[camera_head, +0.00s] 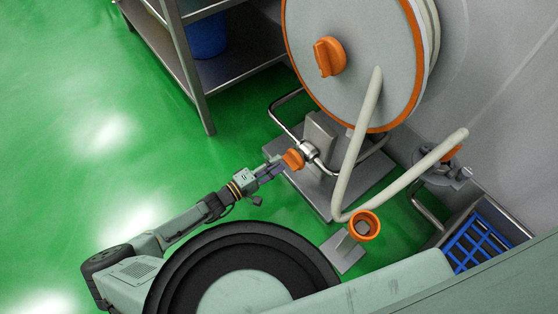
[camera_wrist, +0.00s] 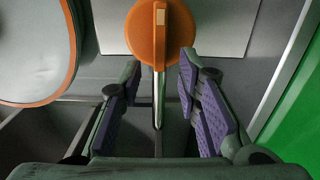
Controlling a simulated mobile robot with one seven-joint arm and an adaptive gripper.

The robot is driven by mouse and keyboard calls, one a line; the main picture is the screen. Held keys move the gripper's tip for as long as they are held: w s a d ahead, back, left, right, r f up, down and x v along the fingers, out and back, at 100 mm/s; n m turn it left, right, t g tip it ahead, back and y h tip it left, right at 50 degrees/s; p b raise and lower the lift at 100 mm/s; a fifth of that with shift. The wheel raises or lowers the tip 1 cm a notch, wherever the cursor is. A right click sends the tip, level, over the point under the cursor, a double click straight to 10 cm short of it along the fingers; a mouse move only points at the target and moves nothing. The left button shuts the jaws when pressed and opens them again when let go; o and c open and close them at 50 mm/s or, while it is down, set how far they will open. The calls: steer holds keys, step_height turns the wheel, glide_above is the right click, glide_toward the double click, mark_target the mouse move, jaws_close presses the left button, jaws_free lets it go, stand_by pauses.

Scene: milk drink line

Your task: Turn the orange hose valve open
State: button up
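The orange hose valve handle (camera_head: 293,159) sits on a metal pipe fitting below the hose reel. In the wrist view the round orange handle (camera_wrist: 150,38) with a small pale mark fills the upper middle. My gripper (camera_head: 278,166) reaches it from the lower left. In the wrist view the purple-padded fingers of my gripper (camera_wrist: 160,72) are apart, one on each side below the handle, with nothing between them but the metal pipe (camera_wrist: 158,98) behind. I cannot tell whether the fingertips touch the handle.
The grey hose reel (camera_head: 352,95) with an orange rim and knob (camera_head: 330,57) stands above the valve. A pale hose (camera_head: 361,140) hangs to an orange ring (camera_head: 376,223). A metal shelf (camera_head: 235,70) stands upper left; a blue crate (camera_head: 478,243) is lower right. Green floor is clear at left.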

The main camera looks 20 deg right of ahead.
steer(key=v, duration=1)
steer(key=shift+d, duration=0.1)
